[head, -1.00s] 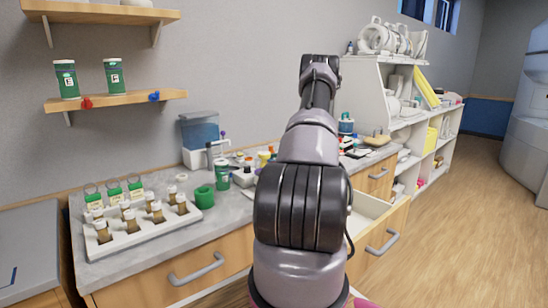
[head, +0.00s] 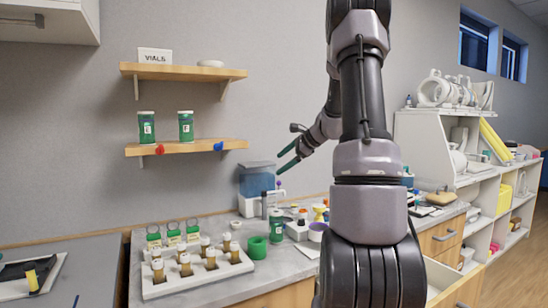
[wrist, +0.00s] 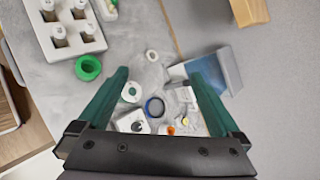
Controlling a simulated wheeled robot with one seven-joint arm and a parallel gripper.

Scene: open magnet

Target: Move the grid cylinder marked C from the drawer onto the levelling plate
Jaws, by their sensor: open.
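My gripper (head: 279,163) is open and empty, held in the air above the counter, left of my raised arm. In the wrist view its two green fingers (wrist: 158,76) are spread wide over the counter with nothing between them. I cannot make out a cylinder marked C. A green labelled cylinder (head: 276,228) stands on the counter, its letter too small to read. I cannot tell which item is the levelling plate.
Green cylinders marked E (head: 147,127) and F (head: 186,126) stand on the lower wall shelf. The counter holds a white vial tray (head: 160,288), a green ring (head: 257,248), a blue water container (head: 257,180) and small clutter. White shelving (head: 420,140) stands at the right.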

